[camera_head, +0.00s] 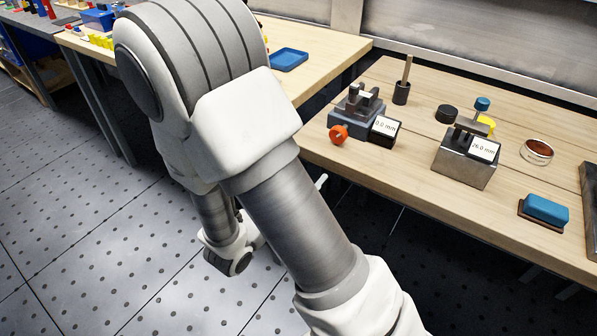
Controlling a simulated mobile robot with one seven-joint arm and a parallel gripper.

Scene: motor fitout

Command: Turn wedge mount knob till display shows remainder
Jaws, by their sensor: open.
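The wedge mount (351,112) is a dark grey block with upright jaws, standing near the front edge of the wooden bench. Its orange-red knob (338,134) faces the front left, and nothing touches it. Its display (384,127) is a white panel on a black box; it seems to read 0.0 mm, though the first digit is unclear. To the right, a grey metal block (463,162) carries another display (483,149) that reads 26.0 mm. My arm fills the left and middle, and its wrist hangs low over the floor. My gripper is hidden behind the arm, away from the knob.
On the bench (400,192) are a dark holder with an upright rod (402,85), a black round piece (447,113), a metal ring (537,151) and a blue block on a brown base (545,210). A blue tray (288,59) lies on the table behind.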

